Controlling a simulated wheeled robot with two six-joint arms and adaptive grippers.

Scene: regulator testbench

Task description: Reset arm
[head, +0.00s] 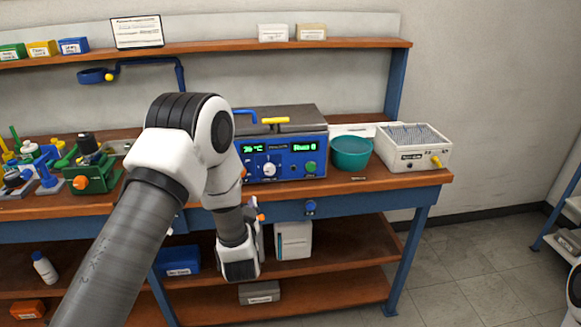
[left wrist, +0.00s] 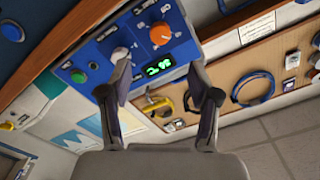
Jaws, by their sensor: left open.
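My left arm comes in from the left of the head view and bends down in front of the bench. In the head view the fingers of its gripper are hard to make out at the lower end of the arm. In the left wrist view my left gripper (left wrist: 160,98) is open, with its two fingers spread apart and nothing between them. Beyond the fingers is a blue panel (left wrist: 103,40) with an orange knob (left wrist: 160,33), a green button (left wrist: 78,76) and a green display (left wrist: 160,66). My right gripper does not show.
A blue and grey unit (head: 283,160) stands on the bench (head: 385,184). A teal bowl (head: 351,153) and a white box (head: 412,158) are to its right. Green and blue fixtures (head: 93,170) crowd the left. Lower shelves hold boxes.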

